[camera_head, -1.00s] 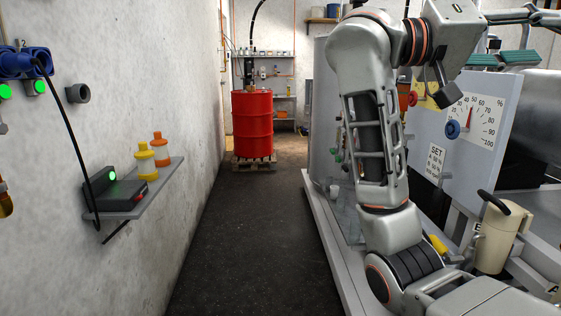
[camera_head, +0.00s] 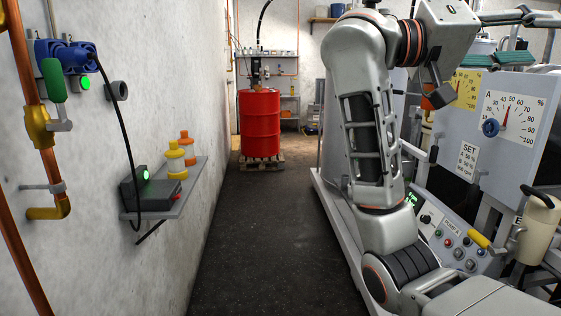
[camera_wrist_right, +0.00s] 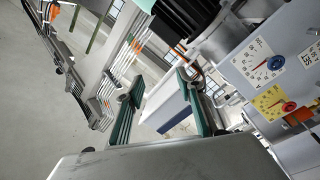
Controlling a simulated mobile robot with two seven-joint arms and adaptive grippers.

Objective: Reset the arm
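My right arm (camera_head: 368,120) is folded upright on the right side of the head view. My right gripper (camera_head: 497,59) shows at the upper right with its teal fingers apart. In the right wrist view the right gripper (camera_wrist_right: 160,108) is open, with a clear gap between its teal fingers and nothing held. My left gripper is in neither view. A red drum (camera_head: 260,124) stands upright on a wooden pallet (camera_head: 257,164) at the far end of the aisle, well away from the right gripper.
A machine with a dial panel (camera_head: 513,118) and a button panel (camera_head: 455,238) lines the right. On the left wall are a copper pipe (camera_head: 27,82), a green-handled valve (camera_head: 54,80) and a shelf (camera_head: 179,204) with yellow and orange bottles. The dark floor (camera_head: 268,230) between is clear.

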